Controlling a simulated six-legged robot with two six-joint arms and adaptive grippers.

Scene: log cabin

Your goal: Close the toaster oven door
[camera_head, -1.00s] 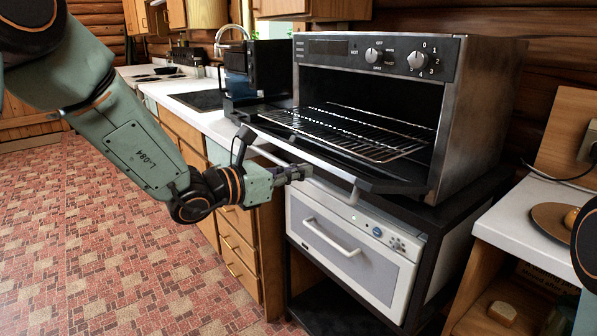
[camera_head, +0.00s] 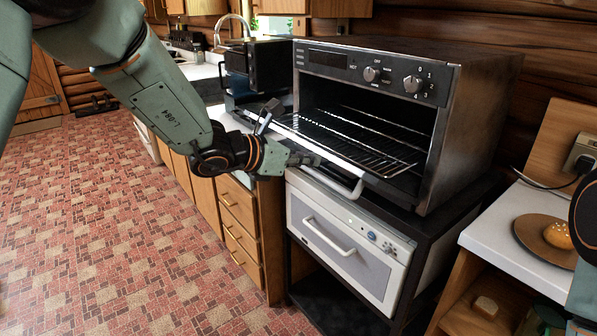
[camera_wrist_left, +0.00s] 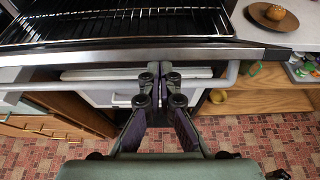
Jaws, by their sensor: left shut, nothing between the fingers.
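The toaster oven (camera_head: 480,110) stands on a dark stand, its cavity open with a wire rack (camera_head: 355,140) inside. Its door (camera_head: 385,183) is open, folded down and out toward me near level. The door's bar handle (camera_head: 345,187) runs along the front edge; it also shows in the wrist view (camera_wrist_left: 228,78). My left gripper (camera_head: 310,160) is shut and empty at the handle, near mid-door. In the wrist view its fingertips (camera_wrist_left: 160,68) overlap the handle line just short of the door's front edge; I cannot tell whether they touch. My right gripper is out of view.
A white appliance (camera_head: 345,240) with its own handle sits directly below the oven. A counter with a plate (camera_head: 540,240) is at right. Wooden drawers (camera_head: 240,220) and a black appliance (camera_head: 265,70) are at left. The tiled floor (camera_head: 110,220) is clear.

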